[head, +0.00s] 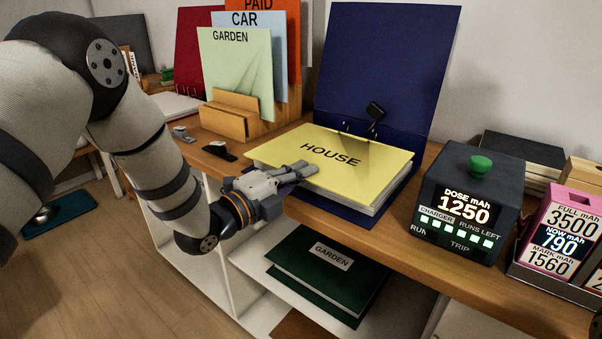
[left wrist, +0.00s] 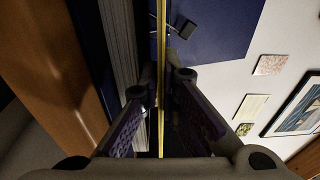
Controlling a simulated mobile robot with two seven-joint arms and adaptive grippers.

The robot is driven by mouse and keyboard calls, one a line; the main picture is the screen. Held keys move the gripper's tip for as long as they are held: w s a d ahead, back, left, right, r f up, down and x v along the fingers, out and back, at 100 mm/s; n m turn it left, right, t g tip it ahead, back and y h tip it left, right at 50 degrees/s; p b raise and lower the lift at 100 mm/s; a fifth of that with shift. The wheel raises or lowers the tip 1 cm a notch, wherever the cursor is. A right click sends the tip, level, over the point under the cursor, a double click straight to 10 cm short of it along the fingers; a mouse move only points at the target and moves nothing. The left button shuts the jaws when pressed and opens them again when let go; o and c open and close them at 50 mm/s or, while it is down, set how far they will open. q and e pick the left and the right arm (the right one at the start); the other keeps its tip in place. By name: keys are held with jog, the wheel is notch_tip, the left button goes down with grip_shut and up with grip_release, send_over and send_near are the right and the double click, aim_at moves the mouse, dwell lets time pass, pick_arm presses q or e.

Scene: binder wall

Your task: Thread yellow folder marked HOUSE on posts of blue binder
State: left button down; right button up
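The yellow folder marked HOUSE (head: 372,172) lies flat on the paper stack in the open blue binder (head: 385,70). The binder's cover stands up against the wall. Small metal posts (head: 346,128) show at the folder's back edge, beside a black clip (head: 375,111); I cannot tell whether they pass through the folder. My left gripper (head: 303,171) is at the folder's front left edge. In the left wrist view the folder's thin edge (left wrist: 161,50) runs between the fingers (left wrist: 161,88), with a gap on each side. My right gripper is not in view.
A wooden rack (head: 228,117) with GARDEN, CAR and PAID folders stands left of the binder. A dark charger box (head: 470,190) with a green knob stands close on the right. A green GARDEN binder (head: 325,270) lies on the shelf below.

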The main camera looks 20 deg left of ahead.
pick_arm(q)
jog(key=shift+f, duration=0.25)
dwell(0.3)
jog(key=c, duration=1.7)
grip_release()
jog(key=shift+s, duration=0.1)
jog(key=shift+f, duration=0.15)
jog(key=v, duration=1.2)
